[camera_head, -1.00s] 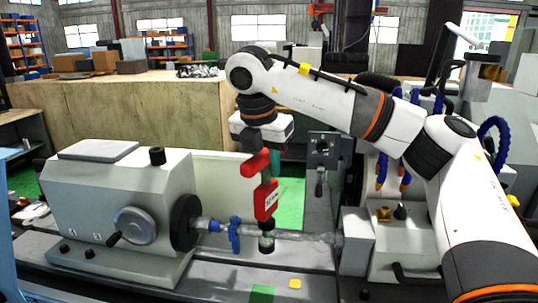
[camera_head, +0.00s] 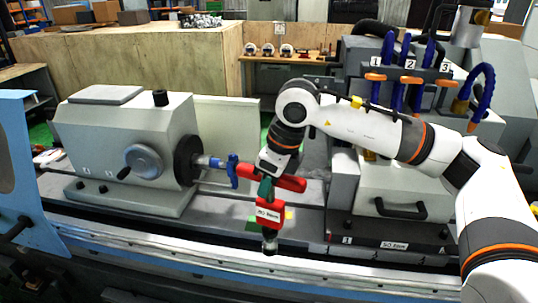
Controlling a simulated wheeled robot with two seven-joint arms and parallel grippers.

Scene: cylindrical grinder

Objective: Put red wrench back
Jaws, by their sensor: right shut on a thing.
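My right gripper (camera_head: 266,187) is shut on the red wrench (camera_head: 268,211), low in the middle of the view. The wrench has a red crossbar (camera_head: 292,183), a red block with a white label, and a dark metal socket end (camera_head: 270,244) pointing down. It hangs in front of the grinder's bed, near the front edge; whether its tip touches anything is hard to tell. A label plate (camera_head: 394,245) is on the dark ledge to its right. My left gripper is not in view.
The grey headstock (camera_head: 125,145) with its handwheel and blue clamp (camera_head: 233,171) stands left of the wrench. A grey block with a black handle (camera_head: 401,208) stands right. Blue hoses (camera_head: 384,62) rise behind my arm. A blue panel (camera_head: 14,150) borders the left.

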